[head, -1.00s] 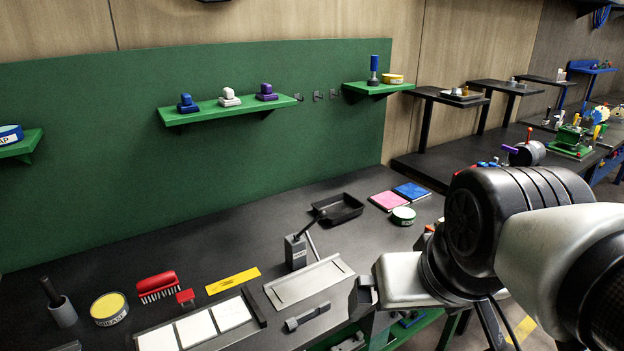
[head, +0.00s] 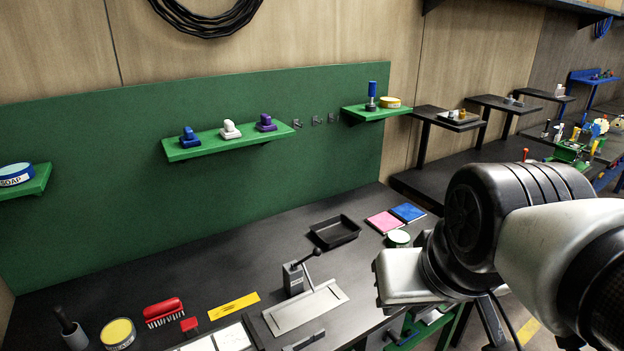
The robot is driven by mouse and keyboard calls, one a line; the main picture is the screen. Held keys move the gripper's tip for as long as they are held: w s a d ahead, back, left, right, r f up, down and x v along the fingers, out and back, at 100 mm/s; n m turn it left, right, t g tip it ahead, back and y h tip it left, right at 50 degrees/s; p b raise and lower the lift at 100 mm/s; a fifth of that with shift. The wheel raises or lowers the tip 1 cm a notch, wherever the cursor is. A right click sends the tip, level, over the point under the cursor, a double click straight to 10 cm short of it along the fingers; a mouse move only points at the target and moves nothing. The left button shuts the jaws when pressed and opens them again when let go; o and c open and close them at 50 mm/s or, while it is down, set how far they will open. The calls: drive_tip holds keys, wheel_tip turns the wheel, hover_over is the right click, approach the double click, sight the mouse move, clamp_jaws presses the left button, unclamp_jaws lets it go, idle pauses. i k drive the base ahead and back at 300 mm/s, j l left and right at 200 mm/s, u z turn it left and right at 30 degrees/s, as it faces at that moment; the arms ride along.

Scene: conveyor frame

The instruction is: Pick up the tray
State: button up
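A shallow black tray (head: 335,232) lies flat on the dark workbench (head: 225,270), below the right part of the green back panel. It looks empty and stands clear of the things around it. My arm reaches in from the right, with its nearest visible link to the right of the tray and nearer to me. My gripper is not in view, so I cannot see whether it is open or shut.
A lever device (head: 292,279) stands just in front of the tray. A green shelf (head: 225,140) hangs behind. The bench left of the tray is bare.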

sight(333, 231)
drive_tip(key=i+l, duration=0.2)
drive_tip(key=l, duration=0.15)
drive_tip(key=i+l+u, duration=0.15)
drive_tip(key=l, duration=0.25)
drive_tip(key=i+l, duration=0.15)
drive_tip(key=l, duration=0.2)
drive_tip(key=i+l+u, duration=0.15)
drive_tip(key=l, duration=0.25)
drive_tip(key=i+l, duration=0.15)
drive_tip(key=l, duration=0.25)
drive_tip(key=i+l+u, duration=0.15)
drive_tip(key=l, duration=0.25)
drive_tip(key=i+l, duration=0.15)
drive_tip(key=l, duration=0.3)
